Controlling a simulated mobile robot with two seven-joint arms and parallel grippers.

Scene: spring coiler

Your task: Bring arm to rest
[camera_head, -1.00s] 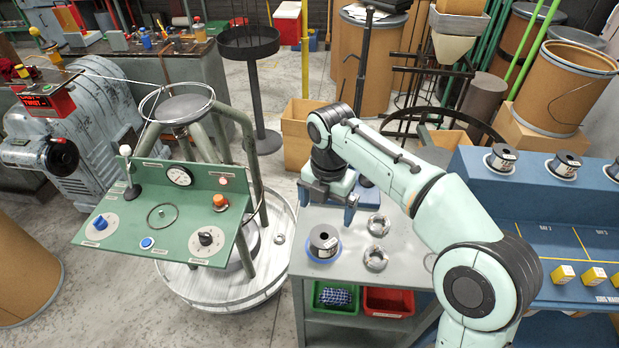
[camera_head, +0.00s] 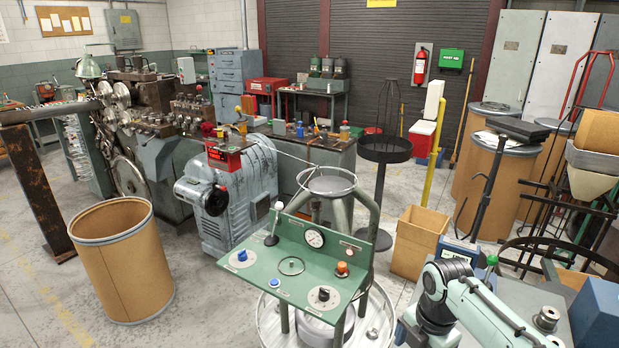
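My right arm (camera_head: 478,303) comes in from the lower right, folded over the grey cart, with its wrist near the cart's left side. Its gripper lies at or below the bottom edge, so its fingers do not show. My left arm and gripper are not in view. The green control panel (camera_head: 268,291), with a gauge (camera_head: 314,238), a blue knob (camera_head: 242,256) and a dark knob (camera_head: 323,294), stands left of my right arm, apart from it.
An open fibre drum (camera_head: 122,262) stands on the floor at left. A grey motor unit (camera_head: 232,190) and the coiling machine (camera_head: 150,110) are behind. A cardboard box (camera_head: 418,242) and a black stand (camera_head: 384,150) are behind the panel. Floor between drum and panel is clear.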

